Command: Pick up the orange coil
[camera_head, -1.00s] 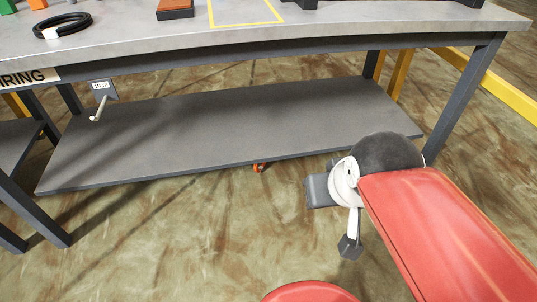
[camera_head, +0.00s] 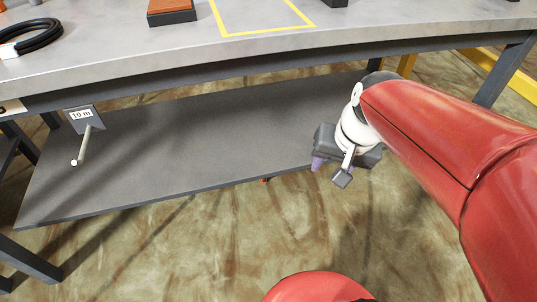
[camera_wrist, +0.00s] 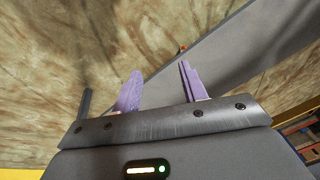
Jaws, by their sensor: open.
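A small orange-red thing (camera_head: 265,180) shows at the lower front edge of the bench's lower shelf, mostly hidden by the shelf; I cannot tell whether it is the orange coil. It also shows as a small spot beside the shelf edge in the wrist view (camera_wrist: 182,48). My gripper (camera_wrist: 160,77) is open and empty, with its two purple fingers apart. In the head view my gripper (camera_head: 330,164) hangs near the shelf's front edge, to the right of the orange-red thing and apart from it.
A workbench (camera_head: 120,60) carries a black coil (camera_head: 30,38), an orange and black block (camera_head: 170,11) and a yellow outlined rectangle (camera_head: 270,33). The grey lower shelf (camera_head: 190,140) is bare. A tag reading 10 m (camera_head: 82,115) with a peg hangs at left. The floor in front is open.

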